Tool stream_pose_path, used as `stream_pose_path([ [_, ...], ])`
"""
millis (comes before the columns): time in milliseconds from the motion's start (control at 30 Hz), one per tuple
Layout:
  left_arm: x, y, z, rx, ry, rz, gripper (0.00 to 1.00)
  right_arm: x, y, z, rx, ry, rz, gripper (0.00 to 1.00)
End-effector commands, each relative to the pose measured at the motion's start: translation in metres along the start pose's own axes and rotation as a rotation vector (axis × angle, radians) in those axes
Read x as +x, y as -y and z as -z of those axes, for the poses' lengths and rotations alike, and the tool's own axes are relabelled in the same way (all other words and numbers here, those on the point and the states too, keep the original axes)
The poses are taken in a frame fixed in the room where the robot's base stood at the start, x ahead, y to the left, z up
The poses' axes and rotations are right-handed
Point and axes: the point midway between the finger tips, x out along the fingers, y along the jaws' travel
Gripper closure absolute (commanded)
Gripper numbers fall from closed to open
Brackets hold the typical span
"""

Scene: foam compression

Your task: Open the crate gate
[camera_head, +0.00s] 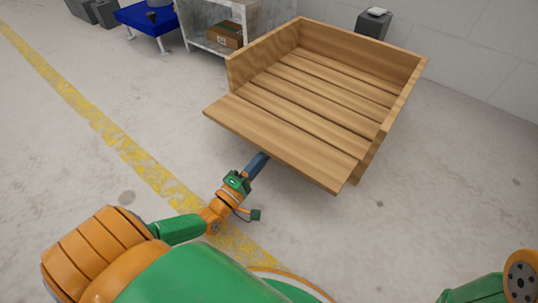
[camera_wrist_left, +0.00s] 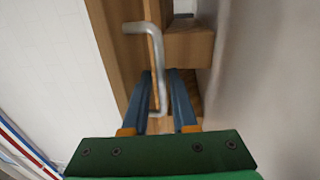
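The wooden crate (camera_head: 404,95) stands on the floor in the upper right of the head view. Its front gate (camera_head: 285,138) is swung down and lies about level with the crate's floor, leaving the front open. My left gripper (camera_head: 262,160) is at the gate's outer edge, its blue fingertips partly hidden under that edge. In the left wrist view the gripper (camera_wrist_left: 160,75) is open, with its fingers apart around a bent metal handle (camera_wrist_left: 158,75) on the wood. A gap shows beside the handle. My right gripper is out of view.
A grey shelf (camera_head: 186,24) with a cardboard box (camera_head: 225,35) stands behind the crate at left. A blue table (camera_head: 140,18) is farther left. A dark bin (camera_head: 373,24) stands behind the crate. The floor in front and to the right is clear.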

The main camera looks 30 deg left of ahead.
Motion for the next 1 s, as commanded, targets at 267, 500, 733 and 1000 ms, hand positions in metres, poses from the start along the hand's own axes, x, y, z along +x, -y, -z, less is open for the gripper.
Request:
stream_pose_path([
  [267, 0.020, 0.000, 0.000, 0.001, -0.001, 0.001, 0.74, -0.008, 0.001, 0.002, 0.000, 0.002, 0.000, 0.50],
  [500, 0.020, 0.000, 0.000, 0.002, 0.000, 0.001, 1.00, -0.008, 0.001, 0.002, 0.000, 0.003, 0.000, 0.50],
  [733, 0.020, 0.000, 0.000, 0.002, 0.000, 0.002, 1.00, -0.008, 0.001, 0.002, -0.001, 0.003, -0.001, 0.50],
  [1000, 0.019, 0.001, 0.000, 0.002, 0.000, 0.002, 1.00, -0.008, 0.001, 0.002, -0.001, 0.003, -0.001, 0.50],
])
